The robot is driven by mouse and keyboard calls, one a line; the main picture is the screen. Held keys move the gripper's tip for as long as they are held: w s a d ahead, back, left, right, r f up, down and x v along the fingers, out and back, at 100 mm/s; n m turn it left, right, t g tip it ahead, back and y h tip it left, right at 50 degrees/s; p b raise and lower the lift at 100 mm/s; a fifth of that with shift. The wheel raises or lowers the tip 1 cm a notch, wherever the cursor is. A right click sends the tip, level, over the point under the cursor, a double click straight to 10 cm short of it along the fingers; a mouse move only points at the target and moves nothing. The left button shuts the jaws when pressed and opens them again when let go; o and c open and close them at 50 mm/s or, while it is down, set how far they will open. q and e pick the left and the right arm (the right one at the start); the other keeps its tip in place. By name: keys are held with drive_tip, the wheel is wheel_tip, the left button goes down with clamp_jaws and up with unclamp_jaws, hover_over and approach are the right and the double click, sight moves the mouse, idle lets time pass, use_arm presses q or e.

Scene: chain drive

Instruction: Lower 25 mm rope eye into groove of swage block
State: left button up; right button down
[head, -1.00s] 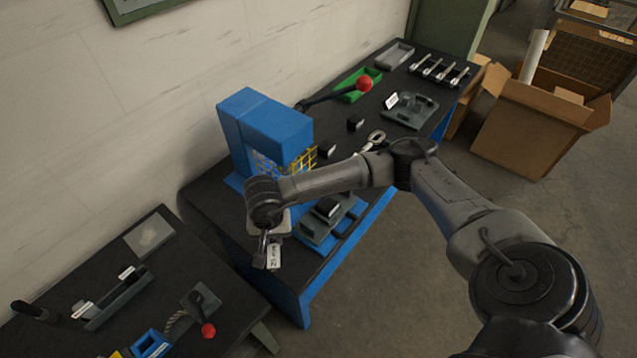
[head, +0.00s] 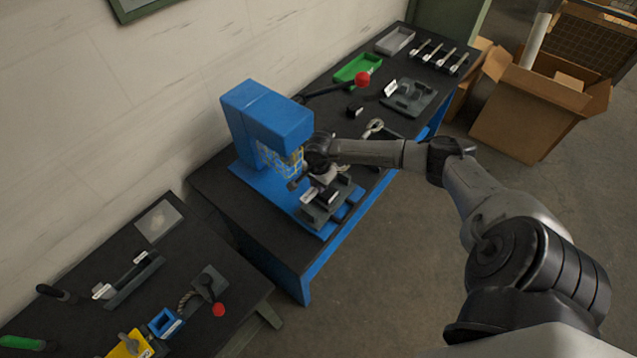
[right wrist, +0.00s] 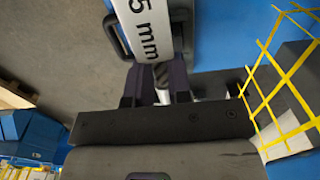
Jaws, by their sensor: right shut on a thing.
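My right gripper (head: 300,186) is in front of the blue press, beside its yellow mesh guard. A white label reading "5 mm" (right wrist: 145,28) and a dark loop (right wrist: 116,38) show just beyond the fingertips. A dark grey block (head: 328,207), apparently the swage block, sits on the press's blue base, close to the gripper. Its groove cannot be made out, nor whether the rope eye touches it. My left gripper is not in view.
The blue press (head: 266,125) stands behind the gripper; its yellow mesh guard (right wrist: 283,92) is close on the right in the wrist view. A red-knobbed lever (head: 361,79) reaches out to the right. A green tray (head: 340,76) lies farther back. A second table (head: 75,285) stands left.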

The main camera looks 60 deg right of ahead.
drive_tip(key=shift+f+b, duration=0.85)
drive_tip(key=shift+f, duration=0.75)
drive_tip(key=shift+f+b, duration=0.85)
drive_tip(key=shift+f, duration=0.75)
drive_tip(key=shift+f, duration=0.1)
drive_tip(key=shift+f+b, duration=0.35)
drive_tip(key=shift+b, duration=0.15)
drive_tip(key=c, duration=1)
unclamp_jaws()
drive_tip(key=shift+c, duration=0.2)
drive_tip(key=shift+o, duration=0.3)
wheel_tip(320, 180, up, 14)
drive_tip(key=shift+f+b, duration=0.15)
drive_tip(key=shift+b, duration=0.75)
